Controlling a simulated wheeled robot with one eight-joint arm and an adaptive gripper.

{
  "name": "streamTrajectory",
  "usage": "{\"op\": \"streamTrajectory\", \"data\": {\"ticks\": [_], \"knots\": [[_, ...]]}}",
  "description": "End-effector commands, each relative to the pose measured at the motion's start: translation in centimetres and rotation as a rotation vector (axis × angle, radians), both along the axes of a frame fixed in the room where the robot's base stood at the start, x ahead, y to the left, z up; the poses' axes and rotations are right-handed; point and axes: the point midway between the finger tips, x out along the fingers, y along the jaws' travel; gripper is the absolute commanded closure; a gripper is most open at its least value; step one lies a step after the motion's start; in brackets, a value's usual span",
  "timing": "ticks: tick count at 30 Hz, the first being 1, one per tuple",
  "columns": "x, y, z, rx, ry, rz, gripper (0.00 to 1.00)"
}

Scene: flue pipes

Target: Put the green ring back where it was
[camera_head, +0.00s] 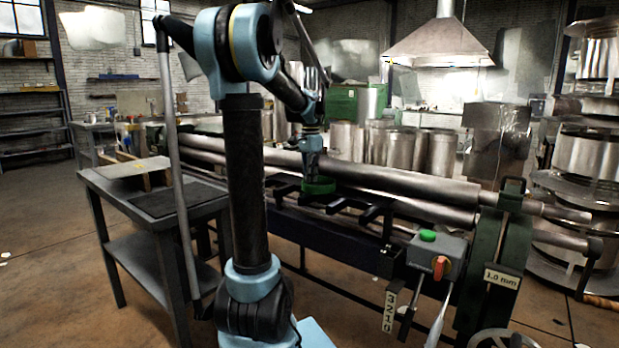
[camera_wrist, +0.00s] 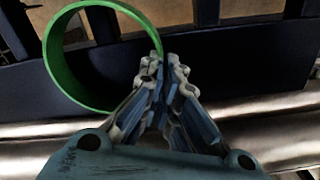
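The green ring (camera_head: 319,187) is a short, open band. In the head view it is directly under my gripper (camera_head: 312,173), in front of the long metal rolls and over the dark barred rack. In the wrist view the ring (camera_wrist: 58,72) fills the upper left, with its open middle facing the camera. My gripper (camera_wrist: 167,62) has its fingers close together, with the ring's right wall between the tips. I cannot tell whether the ring touches the rack below. The fingers hide part of its lower right wall.
The rolling machine has long steel rolls (camera_head: 400,182), a dark rack (camera_head: 340,243) with short bars, and a control box (camera_head: 436,256) with a green button. A grey side table (camera_head: 100,186) stands at left. Sheet-metal pipes (camera_head: 440,153) stand behind the rolls.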

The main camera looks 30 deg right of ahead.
Motion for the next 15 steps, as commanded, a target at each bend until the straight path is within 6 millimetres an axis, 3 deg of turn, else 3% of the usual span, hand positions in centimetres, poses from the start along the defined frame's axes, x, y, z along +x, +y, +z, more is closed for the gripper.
{"op": "streamTrajectory", "data": {"ticks": [6, 9, 15], "knots": [[0.00, -0.02, -0.16, 0.000, 0.000, 0.000, 1.00], [-0.01, -0.02, -0.11, 0.000, 0.000, 0.000, 0.75], [-0.02, -0.03, -0.11, 0.000, 0.000, 0.000, 0.75]]}}
